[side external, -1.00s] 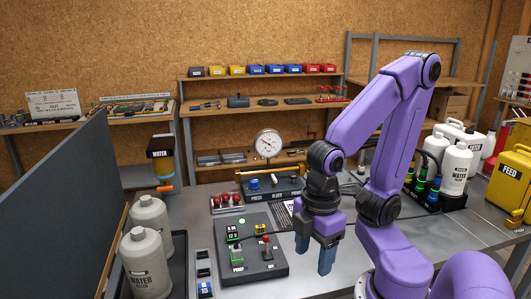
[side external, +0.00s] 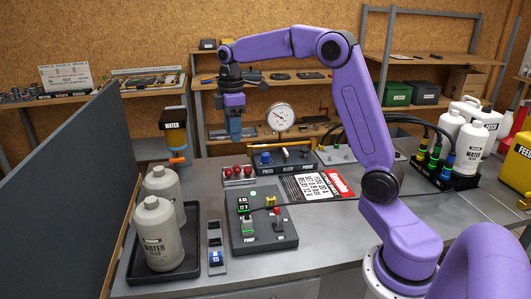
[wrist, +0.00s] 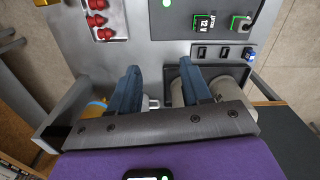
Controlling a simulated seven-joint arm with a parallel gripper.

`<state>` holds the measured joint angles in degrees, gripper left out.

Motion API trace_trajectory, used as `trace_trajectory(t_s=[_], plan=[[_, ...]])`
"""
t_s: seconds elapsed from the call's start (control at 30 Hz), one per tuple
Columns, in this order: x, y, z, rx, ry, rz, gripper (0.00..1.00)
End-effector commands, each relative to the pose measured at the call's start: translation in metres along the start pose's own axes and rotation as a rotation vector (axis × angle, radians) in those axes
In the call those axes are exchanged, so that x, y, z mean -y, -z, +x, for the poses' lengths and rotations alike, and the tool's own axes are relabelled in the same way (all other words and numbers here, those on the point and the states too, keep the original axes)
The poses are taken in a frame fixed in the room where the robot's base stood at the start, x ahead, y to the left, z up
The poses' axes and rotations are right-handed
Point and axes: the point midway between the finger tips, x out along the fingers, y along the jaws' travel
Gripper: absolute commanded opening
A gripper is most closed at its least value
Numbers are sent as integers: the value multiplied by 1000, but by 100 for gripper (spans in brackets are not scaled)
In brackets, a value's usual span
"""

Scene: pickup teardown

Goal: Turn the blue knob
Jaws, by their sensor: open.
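The blue knob (side external: 265,158) stands on a dark panel at the back of the bench, in front of the dial gauge. My gripper (side external: 236,138) is raised in the side view, above and to the left of the knob in the picture, apart from it. It points down. In the wrist view my gripper (wrist: 160,68) has its two fingers spread with nothing held between them. The blue knob is not seen in the wrist view.
Red knobs (side external: 238,172) sit left of the knob's panel. A dial gauge (side external: 281,117) stands behind it. A control box (side external: 262,232) lies nearer the front, with grey water filter bottles (side external: 157,232) at left. A blue-labelled block (side external: 216,258) lies between them. A dispenser (side external: 175,130) stands at back left.

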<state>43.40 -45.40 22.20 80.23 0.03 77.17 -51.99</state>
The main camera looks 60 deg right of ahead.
Motion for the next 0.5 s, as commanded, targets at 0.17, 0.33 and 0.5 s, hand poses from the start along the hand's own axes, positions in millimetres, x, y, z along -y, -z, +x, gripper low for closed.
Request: trace_trajectory(t_s=[0.17, 0.33, 0.5], plan=[[-78, -54, 0, 4, 3, 41, 48], [-125, -109, 2, 5, 5, 60, 48], [-146, -143, 3, 5, 6, 69, 48]])
